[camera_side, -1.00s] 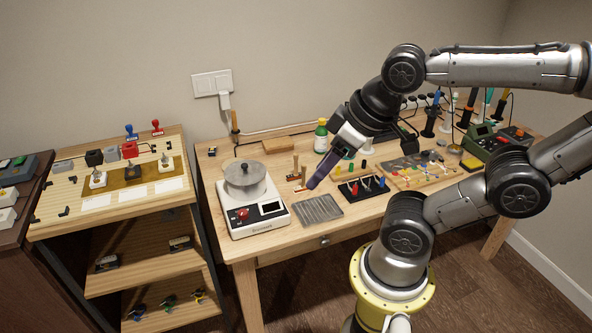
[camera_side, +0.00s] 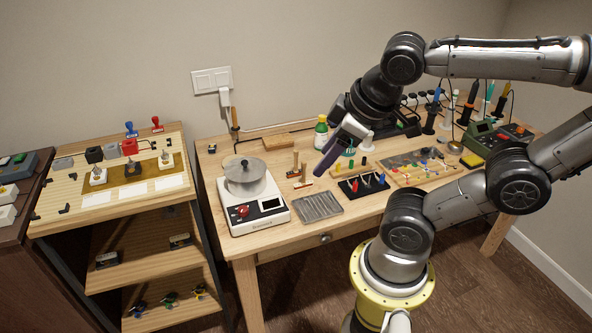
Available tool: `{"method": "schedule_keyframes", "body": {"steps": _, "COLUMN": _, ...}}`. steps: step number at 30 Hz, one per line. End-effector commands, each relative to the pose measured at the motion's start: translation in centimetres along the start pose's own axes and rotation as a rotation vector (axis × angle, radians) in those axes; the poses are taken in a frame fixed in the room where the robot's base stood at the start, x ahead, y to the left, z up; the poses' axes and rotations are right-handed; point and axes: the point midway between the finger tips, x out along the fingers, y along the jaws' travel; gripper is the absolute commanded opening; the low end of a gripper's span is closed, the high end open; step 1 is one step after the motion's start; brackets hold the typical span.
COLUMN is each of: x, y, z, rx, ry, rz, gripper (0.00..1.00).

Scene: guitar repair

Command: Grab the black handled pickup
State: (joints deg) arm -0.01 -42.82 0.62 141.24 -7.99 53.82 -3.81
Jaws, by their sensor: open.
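My gripper (camera_side: 320,172) hangs over the middle of the workbench, pointing down and left, with its dark jaws open and nothing seen between them. It is above and behind a black tray (camera_side: 350,190) that holds small tools with red, blue and other coloured parts. Dark-handled tools (camera_side: 430,118) stand upright in holders at the back right, far to the right of my gripper. I cannot tell for certain which thing is the black handled pickup.
A white scale (camera_side: 255,215) with a metal pot (camera_side: 245,172) stands on the left of the bench. A ridged metal tray (camera_side: 318,207) lies right of it. A board of small coloured parts (camera_side: 405,178) lies right.

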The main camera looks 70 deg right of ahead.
Motion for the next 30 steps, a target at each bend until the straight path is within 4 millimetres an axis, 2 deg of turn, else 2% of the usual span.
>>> {"method": "schedule_keyframes", "body": {"steps": 5, "x": 1.1, "y": 5.5, "z": -1.6, "rx": -0.257, "ry": -0.177, "rz": 0.208, "gripper": 0.57}}
{"method": "schedule_keyframes", "body": {"steps": 8, "x": 2.4, "y": 9.0, "z": -3.2, "rx": -0.428, "ry": -0.324, "rz": 0.32, "gripper": 0.57}}
{"method": "schedule_keyframes", "body": {"steps": 12, "x": 5.1, "y": 13.3, "z": -5.8, "rx": -0.673, "ry": -0.536, "rz": 0.445, "gripper": 0.57}}
{"method": "schedule_keyframes", "body": {"steps": 15, "x": 7.6, "y": 15.7, "z": -7.8, "rx": -0.845, "ry": -0.676, "rz": 0.507, "gripper": 0.57}}
{"method": "schedule_keyframes", "body": {"steps": 20, "x": 13.1, "y": 18.3, "z": -10.3, "rx": -1.113, "ry": -0.874, "rz": 0.565, "gripper": 0.57}}
{"method": "schedule_keyframes", "body": {"steps": 23, "x": 17.3, "y": 19.1, "z": -11.0, "rx": -1.273, "ry": -0.977, "rz": 0.571, "gripper": 0.57}}
{"method": "schedule_keyframes", "body": {"steps": 27, "x": 23.0, "y": 19.3, "z": -10.4, "rx": -1.448, "ry": -1.082, "rz": 0.543, "gripper": 0.57}}
{"method": "schedule_keyframes", "body": {"steps": 30, "x": 26.1, "y": 19.1, "z": -8.8, "rx": -1.517, "ry": -1.13, "rz": 0.497, "gripper": 0.57}}
